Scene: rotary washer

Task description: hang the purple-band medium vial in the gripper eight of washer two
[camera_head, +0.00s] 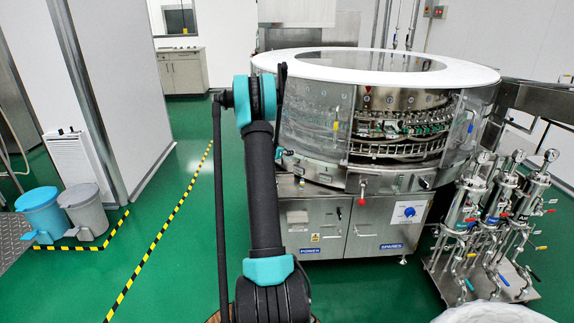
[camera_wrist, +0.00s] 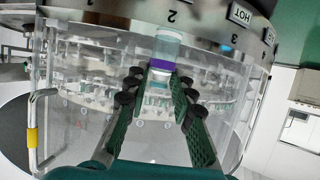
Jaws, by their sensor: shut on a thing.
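The purple-band vial (camera_wrist: 167,48) is clear glass with a purple band, seen near the top middle of the wrist view. My gripper (camera_wrist: 160,82) has its green fingers closed around it at and below the band. The washer (camera_head: 385,120) is a round steel machine with a white top ring and clear panels, seen behind my arm in the head view. Its clear wall (camera_wrist: 85,125) and rows of small grippers (camera_wrist: 95,68) lie beyond the vial in the wrist view. I cannot tell which is gripper eight. My gripper and the vial are not clearly seen in the head view.
The wrist view looks upside down, with numbers and a HOT label (camera_wrist: 240,15) on the washer's rim. A door handle with a yellow band (camera_wrist: 33,137) is at left. A filter cart (camera_head: 490,220) stands right of the washer. Green floor (camera_head: 175,270) is clear at left.

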